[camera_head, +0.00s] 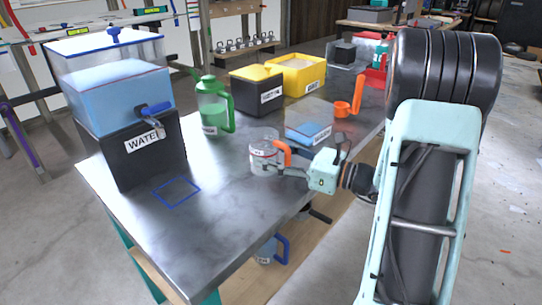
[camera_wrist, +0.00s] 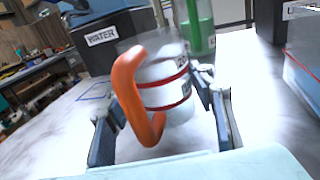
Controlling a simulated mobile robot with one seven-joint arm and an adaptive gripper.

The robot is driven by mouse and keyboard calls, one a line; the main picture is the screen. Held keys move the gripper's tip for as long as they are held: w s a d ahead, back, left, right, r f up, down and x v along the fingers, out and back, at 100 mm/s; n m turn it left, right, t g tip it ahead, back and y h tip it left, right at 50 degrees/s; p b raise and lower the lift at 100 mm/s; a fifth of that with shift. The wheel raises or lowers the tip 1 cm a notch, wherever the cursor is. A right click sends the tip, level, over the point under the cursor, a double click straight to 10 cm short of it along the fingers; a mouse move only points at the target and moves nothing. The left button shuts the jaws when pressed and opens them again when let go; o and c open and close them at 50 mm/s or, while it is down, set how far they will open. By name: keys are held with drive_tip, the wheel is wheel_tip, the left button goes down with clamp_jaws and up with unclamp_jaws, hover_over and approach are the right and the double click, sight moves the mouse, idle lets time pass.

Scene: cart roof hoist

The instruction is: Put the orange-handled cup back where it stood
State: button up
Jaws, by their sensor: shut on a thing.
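The orange-handled cup (camera_head: 262,158) is clear, with red bands and a label, over the front middle of the dark tabletop. It also shows in the wrist view (camera_wrist: 168,88), with its orange handle (camera_wrist: 124,84) toward the camera. My gripper (camera_head: 284,170) is shut on the cup, with one finger on each side of it in the wrist view. I cannot tell whether the cup's base touches the table or what it holds. A blue square outline (camera_head: 177,191) is marked on the table, left of the cup and in front of the water dispenser (camera_head: 120,95). The square is empty.
The dispenser's tap (camera_head: 155,109) juts toward the square. A green jug (camera_head: 213,105), a black bin (camera_head: 258,92), a yellow bin (camera_head: 297,75), a blue-topped container (camera_head: 309,133) and an orange cup (camera_head: 343,107) stand behind. A blue-handled cup (camera_head: 268,251) is below the tabletop.

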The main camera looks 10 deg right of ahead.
drive_tip(key=shift+f, duration=0.15)
drive_tip(key=o, duration=1.4)
drive_tip(key=shift+s+d+r, duration=0.15)
drive_tip(key=shift+d+r, duration=0.1)
drive_tip(key=p+v, duration=0.3)
drive_tip(key=v, duration=0.8)
drive_tip(key=shift+s+d, duration=0.15)
drive_tip(key=shift+d, duration=0.05)
drive_tip(key=shift+a, duration=0.1)
